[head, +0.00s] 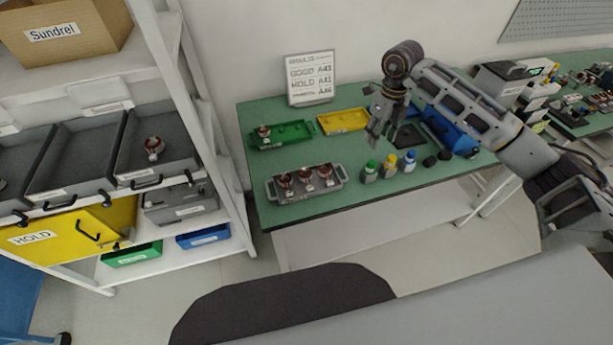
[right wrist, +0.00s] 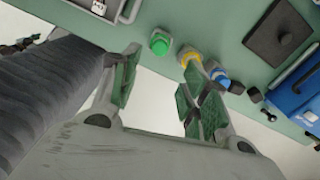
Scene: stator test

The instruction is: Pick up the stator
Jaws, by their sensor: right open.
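Several copper-and-white stators are in the head view. A grey tray (head: 335,183) at the front of the green table holds three stators, one of them the middle stator (head: 305,175). Another stator (head: 263,131) sits in the green tray (head: 291,135) behind it. One more stator (head: 153,146) lies in a grey shelf bin at the left. My right gripper (head: 377,130) is open and empty above the table, right of the grey tray and apart from the stators. Its fingers also show in the right wrist view (right wrist: 158,90). My left gripper is not seen.
A yellow tray (head: 343,121), a blue case (head: 452,136) and a results sign (head: 310,79) are on the table. A shelf rack stands at the left. Bare table lies between the grey and green trays.

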